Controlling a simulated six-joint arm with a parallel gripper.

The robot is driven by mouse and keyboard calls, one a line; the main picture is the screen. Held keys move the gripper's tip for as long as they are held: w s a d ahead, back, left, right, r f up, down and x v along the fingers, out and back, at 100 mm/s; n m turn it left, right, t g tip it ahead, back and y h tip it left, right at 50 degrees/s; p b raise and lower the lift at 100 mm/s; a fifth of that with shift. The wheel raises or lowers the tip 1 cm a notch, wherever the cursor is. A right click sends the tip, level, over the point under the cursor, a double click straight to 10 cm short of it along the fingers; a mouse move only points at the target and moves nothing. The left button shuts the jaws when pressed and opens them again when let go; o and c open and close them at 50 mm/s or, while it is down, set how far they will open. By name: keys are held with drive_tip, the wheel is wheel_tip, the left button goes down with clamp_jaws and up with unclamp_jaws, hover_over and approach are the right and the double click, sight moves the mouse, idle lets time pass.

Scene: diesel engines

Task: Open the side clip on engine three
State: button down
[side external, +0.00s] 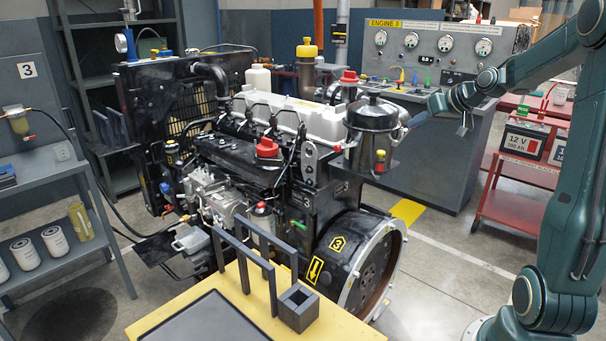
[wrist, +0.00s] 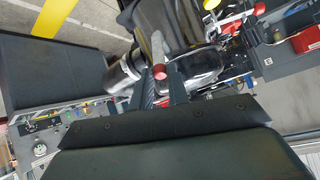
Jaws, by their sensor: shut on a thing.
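Engine three (side external: 270,140) stands in the middle of the side view, with a yellow "3" plate on its flywheel housing. A black air cleaner canister (side external: 371,125) with a metal lid sits at its upper right. My gripper (side external: 408,122) reaches from the right to the canister's right side. In the wrist view, the two dark fingers of my gripper (wrist: 162,88) are closed around the red end of the side clip (wrist: 158,48), a pale metal lever against the black canister (wrist: 192,68). In the side view the clip is too small or hidden to make out.
The gauge console (side external: 430,55) marked "ENGINE 3" stands close behind my gripper. A red battery cart (side external: 515,180) is at the right. A yellow bench (side external: 235,270) with a dark tray and upright frames stands in front. Open floor lies right of the flywheel.

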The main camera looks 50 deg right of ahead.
drive_tip(key=c, duration=1.4)
unclamp_jaws()
drive_tip(key=shift+o, duration=0.2)
drive_tip(key=shift+r, duration=0.2)
wheel_tip(320, 180, up, 20)
drive_tip(key=shift+f, duration=0.15)
